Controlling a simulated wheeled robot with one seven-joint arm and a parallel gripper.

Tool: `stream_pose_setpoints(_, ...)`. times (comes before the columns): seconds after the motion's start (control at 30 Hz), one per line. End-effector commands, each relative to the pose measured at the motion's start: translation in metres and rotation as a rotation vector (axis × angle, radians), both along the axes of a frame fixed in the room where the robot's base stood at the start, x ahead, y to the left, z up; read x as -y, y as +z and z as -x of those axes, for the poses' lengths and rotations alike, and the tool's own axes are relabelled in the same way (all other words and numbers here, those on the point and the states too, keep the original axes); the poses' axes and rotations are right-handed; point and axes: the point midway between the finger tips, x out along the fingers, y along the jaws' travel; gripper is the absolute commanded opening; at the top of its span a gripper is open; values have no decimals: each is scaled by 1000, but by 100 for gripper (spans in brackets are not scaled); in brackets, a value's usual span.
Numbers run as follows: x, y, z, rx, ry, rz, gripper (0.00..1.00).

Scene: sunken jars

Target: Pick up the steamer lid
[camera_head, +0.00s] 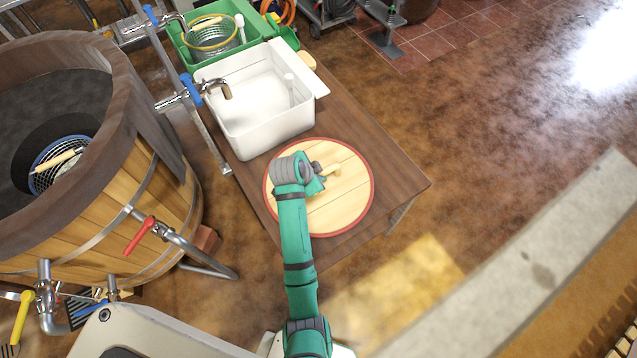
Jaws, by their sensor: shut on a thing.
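The steamer lid (343,205) is a round, pale wooden disc with a red rim and a small wooden handle (331,170) near its middle. It shows at the front end of the brown wooden table. My green arm reaches over it from below and covers its left part. My gripper (322,174) is at the lid's handle and is shut on it. The fingertips are small in this view. I cannot tell whether the lid rests on the table or is slightly raised.
A white basin (262,135) stands behind the lid on the table (385,150), under a metal tap (215,90). A green crate (185,52) holds a basket behind it. A large wooden tub (110,215) with pipes and valves stands left. The floor on the right is open, bounded by a pale ledge (540,265).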

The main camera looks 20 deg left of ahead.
Motion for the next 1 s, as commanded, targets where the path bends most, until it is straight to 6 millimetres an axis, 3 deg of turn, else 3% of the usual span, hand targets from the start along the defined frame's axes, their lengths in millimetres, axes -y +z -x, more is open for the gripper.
stream_pose_setpoints(0.83,0,1,0,1,0,0,0)
stream_pose_setpoints(1.0,0,9,-1,4,-1,-2,0)
